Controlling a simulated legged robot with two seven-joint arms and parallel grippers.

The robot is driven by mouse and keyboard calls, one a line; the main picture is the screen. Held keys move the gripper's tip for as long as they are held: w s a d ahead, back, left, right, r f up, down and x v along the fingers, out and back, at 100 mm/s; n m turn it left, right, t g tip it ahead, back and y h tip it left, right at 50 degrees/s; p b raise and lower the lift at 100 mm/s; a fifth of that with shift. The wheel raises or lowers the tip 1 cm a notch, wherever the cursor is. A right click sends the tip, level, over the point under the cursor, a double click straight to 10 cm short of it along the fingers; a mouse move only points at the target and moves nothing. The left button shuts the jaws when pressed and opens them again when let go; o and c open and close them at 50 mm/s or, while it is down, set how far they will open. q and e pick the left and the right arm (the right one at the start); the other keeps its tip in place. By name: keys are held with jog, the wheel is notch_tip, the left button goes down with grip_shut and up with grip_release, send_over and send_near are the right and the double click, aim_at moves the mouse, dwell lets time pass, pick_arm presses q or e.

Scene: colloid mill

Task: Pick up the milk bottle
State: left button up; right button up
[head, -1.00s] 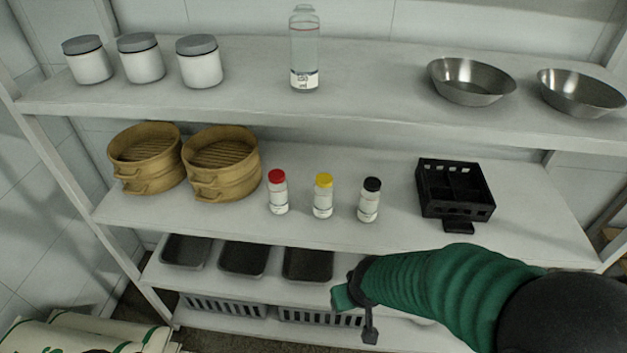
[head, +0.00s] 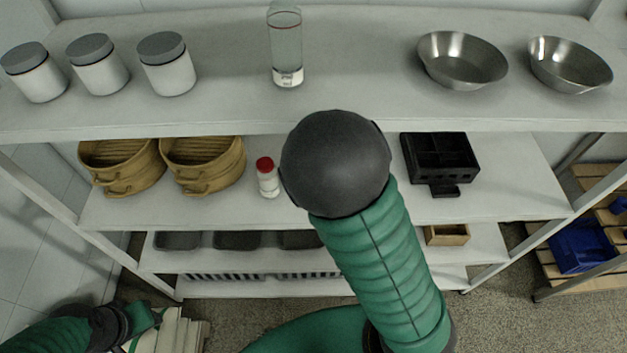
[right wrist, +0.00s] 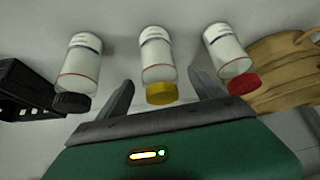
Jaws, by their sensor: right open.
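Three small white bottles stand on the middle shelf. In the right wrist view they have a black cap (right wrist: 78,72), a yellow cap (right wrist: 157,55) and a red cap (right wrist: 228,55). My right gripper (right wrist: 162,78) is open, with its fingers to either side of the yellow-capped bottle; contact is not clear. In the head view the red-capped bottle (head: 267,178) shows, while my right arm hides the other two and the right gripper. A tall clear bottle (head: 285,48) with a white label stands on the top shelf. I cannot tell which is milk. My left gripper (head: 146,318) is low at the left, its jaw state unclear.
Bamboo steamers (head: 203,165) stand left of the red-capped bottle, and a black basket (head: 440,160) right of my arm. The top shelf (head: 230,105) lies above, holding grey-lidded jars (head: 168,65) and metal bowls (head: 462,60). Dark trays (head: 237,240) sit below.

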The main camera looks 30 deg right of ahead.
jog(key=x, duration=0.2)
jog(key=shift+w+d+f, duration=0.1)
jog(key=shift+w+f, duration=0.05)
jog(key=shift+w, duration=0.15)
jog(key=shift+s, duration=0.15)
jog(key=shift+s+r, duration=0.25)
jog(key=shift+r, duration=0.05)
jog(key=c, duration=0.5)
jog(key=shift+w, duration=0.1)
jog(key=c, duration=0.7)
jog(key=shift+f, duration=0.1)
grip_shut()
